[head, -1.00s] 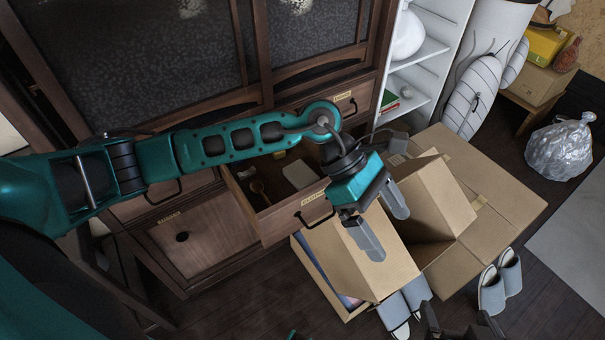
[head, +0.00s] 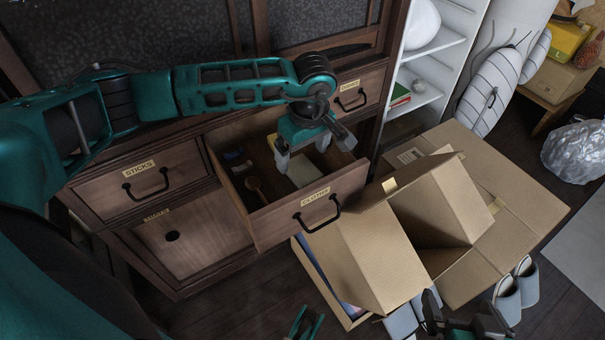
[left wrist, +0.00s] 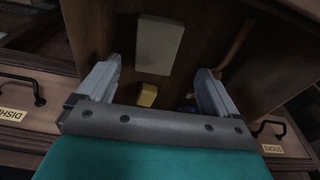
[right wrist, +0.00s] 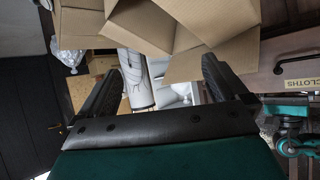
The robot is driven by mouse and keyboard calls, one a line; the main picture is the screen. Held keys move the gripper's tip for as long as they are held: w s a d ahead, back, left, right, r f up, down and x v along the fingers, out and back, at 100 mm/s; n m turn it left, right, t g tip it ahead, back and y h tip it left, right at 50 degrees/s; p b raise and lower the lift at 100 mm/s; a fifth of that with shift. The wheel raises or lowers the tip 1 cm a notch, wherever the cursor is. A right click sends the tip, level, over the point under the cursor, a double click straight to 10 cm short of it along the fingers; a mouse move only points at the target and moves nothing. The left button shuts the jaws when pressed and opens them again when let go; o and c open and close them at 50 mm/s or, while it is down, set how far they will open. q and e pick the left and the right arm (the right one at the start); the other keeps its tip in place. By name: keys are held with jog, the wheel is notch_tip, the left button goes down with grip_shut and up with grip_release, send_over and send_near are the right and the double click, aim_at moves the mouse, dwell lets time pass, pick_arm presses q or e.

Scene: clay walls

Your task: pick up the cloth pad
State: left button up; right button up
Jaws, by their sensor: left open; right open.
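The cloth pad, a pale flat rectangle (head: 303,172), lies in the open drawer labelled CLOTHS (head: 283,222). It also shows in the left wrist view (left wrist: 158,45), lying flat on the drawer floor. My left gripper (head: 314,151) is open and empty above the drawer, its fingers pointing down over the pad. In the left wrist view the pad lies ahead of the spread fingers (left wrist: 159,72), between their lines, and looks apart from them. My right gripper (head: 460,309) is open and empty low at the right, by the cardboard boxes. Its fingers also show in the right wrist view (right wrist: 162,68).
A wooden spoon (head: 256,188) and a small blue item (head: 233,155) share the drawer, with a small yellow block (left wrist: 147,95). Open cardboard boxes (head: 368,258) stand close in front and to the right. Slippers (head: 517,290) lie on the floor. The cabinet front rises behind the drawer.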

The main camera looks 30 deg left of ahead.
aim_at(303, 169)
pick_arm(q)
jog(key=f, duration=0.1)
jog(key=f+b, duration=0.1)
jog(key=f, duration=0.1)
jog(key=f+b, duration=0.1)
jog(key=shift+w+f, duration=0.35)
jog(key=shift+f, duration=0.05)
jog(key=shift+a+f, duration=0.15)
jog(key=shift+f, duration=0.15)
pick_arm(e)
jog(key=shift+w+a+f, duration=0.25)
jog(key=shift+w+a, duration=0.1)
jog(key=shift+a, duration=0.05)
pick_arm(q)
jog(key=shift+f, duration=0.2)
pick_arm(e)
jog(key=shift+d+f, duration=0.1)
jog(key=shift+f, duration=0.2)
jog(key=shift+s+f, duration=0.2)
pick_arm(q)
jog(key=c, duration=1.2)
pick_arm(e)
jog(key=shift+w+r, duration=0.15)
jog(key=shift+w, duration=0.05)
